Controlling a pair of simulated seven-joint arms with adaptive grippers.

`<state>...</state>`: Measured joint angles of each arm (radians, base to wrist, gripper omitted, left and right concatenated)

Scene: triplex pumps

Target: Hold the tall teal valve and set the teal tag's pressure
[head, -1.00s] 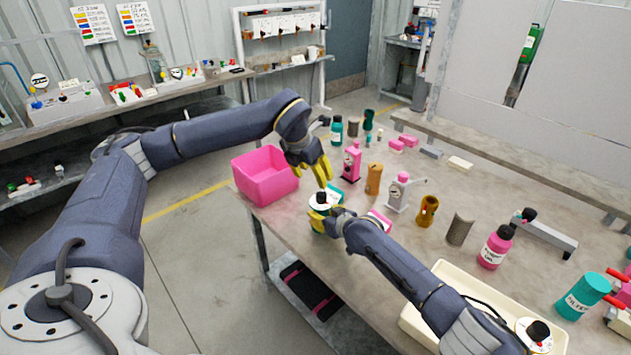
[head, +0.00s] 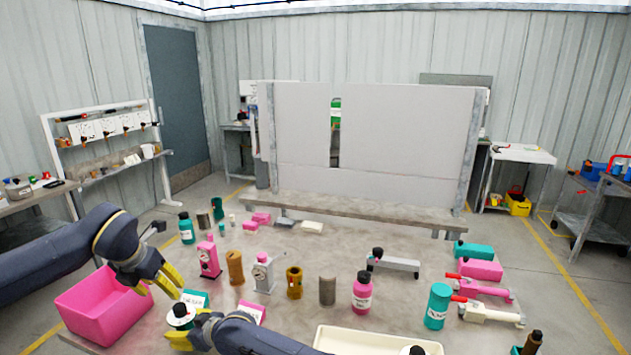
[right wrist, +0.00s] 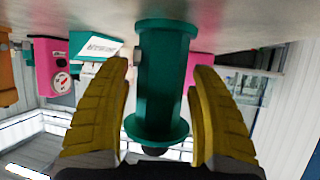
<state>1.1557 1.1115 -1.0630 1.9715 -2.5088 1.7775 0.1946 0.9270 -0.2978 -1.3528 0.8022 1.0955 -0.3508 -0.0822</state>
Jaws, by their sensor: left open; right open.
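The tall teal valve (head: 181,318) stands at the table's near left edge, with a white dial and black knob on top. In the right wrist view its flanged teal body (right wrist: 162,75) stands between the two yellow fingers of my right gripper (right wrist: 166,100). These fingers are open, with visible gaps beside the body. In the head view my right gripper (head: 190,331) partly hides the valve. The teal tag (head: 194,298), with a white label, sits just behind the valve; the right wrist view also shows it (right wrist: 90,47). My left gripper (head: 157,280) is open and empty, above and left of the tag.
A pink bin (head: 98,308) stands left of the valve. A pink pump (head: 208,258), a brown cylinder (head: 235,267) and a grey pump (head: 263,272) stand behind the tag. A pink tag (head: 251,312) lies to its right. A cream tray (head: 375,342) is at the front.

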